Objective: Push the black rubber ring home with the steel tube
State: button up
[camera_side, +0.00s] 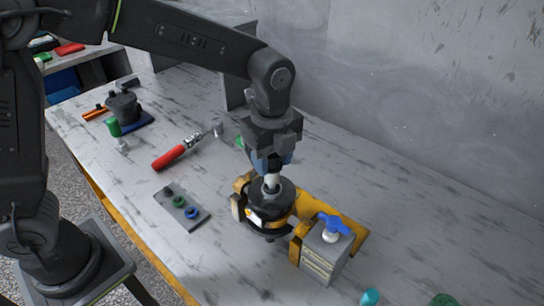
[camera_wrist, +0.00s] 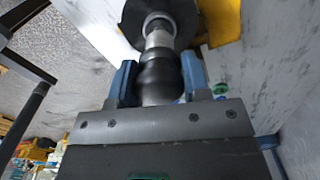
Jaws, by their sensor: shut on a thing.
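The steel tube (camera_side: 272,181) stands about upright on top of the black motor (camera_side: 272,204). In the wrist view the tube (camera_wrist: 159,38) runs from a dark, bulged grip section between my fingers to the motor's centre (camera_wrist: 130,14). My gripper (camera_side: 269,164) is shut on the tube, above the motor; its blue fingers also show on both sides of the tube in the wrist view (camera_wrist: 160,72). The tube's far end meets a round opening at the motor's centre. I cannot make out the black rubber ring there; the tube and the dark motor hide it.
A grey plate (camera_side: 181,209) with green and blue rings lies to the left. A red-handled tool (camera_side: 172,155) lies behind it.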

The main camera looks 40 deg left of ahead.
jog(key=shift+f, duration=0.2)
jog(key=shift+f, duration=0.35)
jog(key=shift+f, duration=0.2)
jog(key=o, duration=0.5)
jog(key=shift+c, duration=0.2)
jog(key=c, duration=0.4)
jog(key=shift+f, duration=0.3)
dwell(0.7)
jog(key=shift+r, duration=0.15)
